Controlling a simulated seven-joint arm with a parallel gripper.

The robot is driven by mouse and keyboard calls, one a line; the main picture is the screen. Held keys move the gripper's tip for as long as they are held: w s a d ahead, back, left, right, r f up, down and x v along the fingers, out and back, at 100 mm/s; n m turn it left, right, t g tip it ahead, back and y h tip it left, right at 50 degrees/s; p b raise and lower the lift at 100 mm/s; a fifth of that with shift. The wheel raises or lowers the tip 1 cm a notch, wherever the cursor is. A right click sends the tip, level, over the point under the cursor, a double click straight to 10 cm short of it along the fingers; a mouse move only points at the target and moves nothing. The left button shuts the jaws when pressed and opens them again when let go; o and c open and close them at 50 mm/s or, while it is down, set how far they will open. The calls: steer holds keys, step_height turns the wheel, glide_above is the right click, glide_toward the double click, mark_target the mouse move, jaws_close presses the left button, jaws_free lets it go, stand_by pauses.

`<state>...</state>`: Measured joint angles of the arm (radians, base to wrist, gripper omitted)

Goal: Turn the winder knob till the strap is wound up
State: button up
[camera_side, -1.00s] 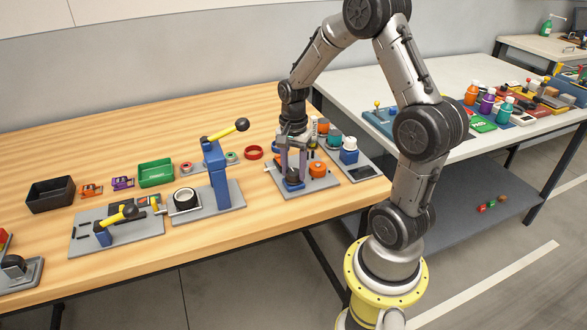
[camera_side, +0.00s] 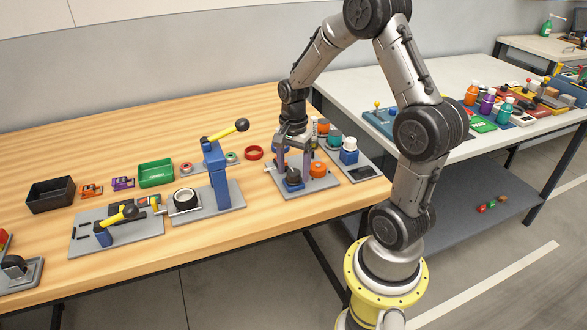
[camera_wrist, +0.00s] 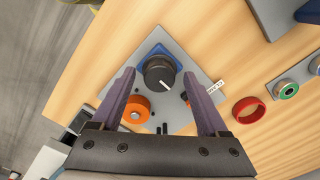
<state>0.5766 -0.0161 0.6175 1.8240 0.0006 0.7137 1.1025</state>
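A round black knob (camera_wrist: 159,71) with a white pointer line sits on a blue base, on a grey plate (camera_wrist: 180,45). I take it for the winder knob; it also shows in the side view (camera_side: 293,178). My gripper (camera_wrist: 160,76) is open, pointing down, with one finger on each side of the black knob and clear gaps between. It also shows in the side view (camera_side: 293,163), above the knob. An orange knob (camera_wrist: 136,107) is on the same plate, close to the left finger. I cannot make out the strap; my gripper may hide it.
A small white tag (camera_wrist: 215,87) sticks out at the plate's edge. A red ring (camera_wrist: 249,110) lies on the wooden table beside it. In the side view, a blue lever stand (camera_side: 218,180) is left of the plate, and another device with a white-topped blue part (camera_side: 349,152) is right.

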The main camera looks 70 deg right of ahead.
mark_target(294, 172)
steer(key=shift+r, duration=0.1)
step_height(294, 172, up, 14)
steer(key=shift+f, duration=0.2)
stand_by(0.4)
steer(key=s+a+r+n+t, duration=0.3)
steer(key=a+r+n, duration=0.3)
steer(key=a, duration=0.6)
steer(key=s+a+f+n+t, duration=0.2)
steer(key=s+a+n, duration=0.4)
steer(key=s+n, duration=0.3)
steer(key=n, duration=0.4)
steer(key=shift+a+f+t, duration=0.2)
steer(key=shift+f+t, duration=0.1)
steer(key=shift+f, duration=0.05)
